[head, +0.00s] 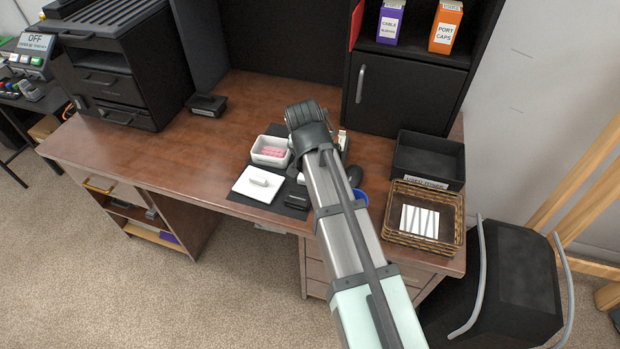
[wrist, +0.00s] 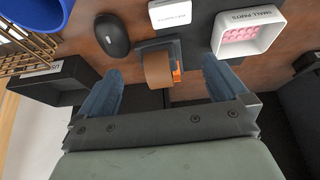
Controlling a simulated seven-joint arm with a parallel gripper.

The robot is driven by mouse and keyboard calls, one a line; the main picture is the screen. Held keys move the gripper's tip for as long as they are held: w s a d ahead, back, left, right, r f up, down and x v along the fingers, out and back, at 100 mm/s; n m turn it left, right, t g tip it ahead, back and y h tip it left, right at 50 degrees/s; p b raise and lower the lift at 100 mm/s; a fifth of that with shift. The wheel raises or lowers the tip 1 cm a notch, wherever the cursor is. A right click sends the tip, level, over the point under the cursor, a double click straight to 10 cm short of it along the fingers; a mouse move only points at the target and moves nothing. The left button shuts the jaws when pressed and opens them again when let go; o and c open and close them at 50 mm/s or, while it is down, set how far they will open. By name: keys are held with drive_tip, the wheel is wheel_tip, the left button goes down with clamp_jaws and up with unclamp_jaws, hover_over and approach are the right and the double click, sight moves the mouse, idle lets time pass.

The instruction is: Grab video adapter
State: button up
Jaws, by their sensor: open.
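My gripper (wrist: 161,70) is open, its two blue fingers spread wide with nothing held. Between the fingertips in the wrist view stands what looks like a tape dispenser with a brown roll (wrist: 157,68); I cannot tell how far below them it is. A small white box (wrist: 170,14) with faint print lies beyond it, at the picture's top. I cannot tell for sure which thing is the video adapter; the white box may be it. In the head view my arm hides most of this spot. A small black item (head: 296,201) lies on the dark mat's front edge.
A black mouse (wrist: 113,35) and a white small-parts box with pink contents (head: 270,151) flank the spot. A white lid (head: 258,184) lies in front. A black bin (head: 429,157) and wicker basket (head: 396,222) stand right. The desk's left is mostly clear.

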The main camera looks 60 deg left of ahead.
drive_tip(key=shift+g+h, duration=0.3)
drive_tip(key=f, duration=0.2)
drive_tip(key=s+a+f, duration=0.1)
drive_tip(key=f, duration=0.1)
drive_tip(key=a+f, duration=0.1)
drive_tip(key=f, duration=0.2)
drive_tip(key=shift+s, duration=0.25)
drive_tip(key=shift+x, duration=3.2)
drive_tip(key=shift+d, duration=0.1)
drive_tip(key=c, duration=1.1)
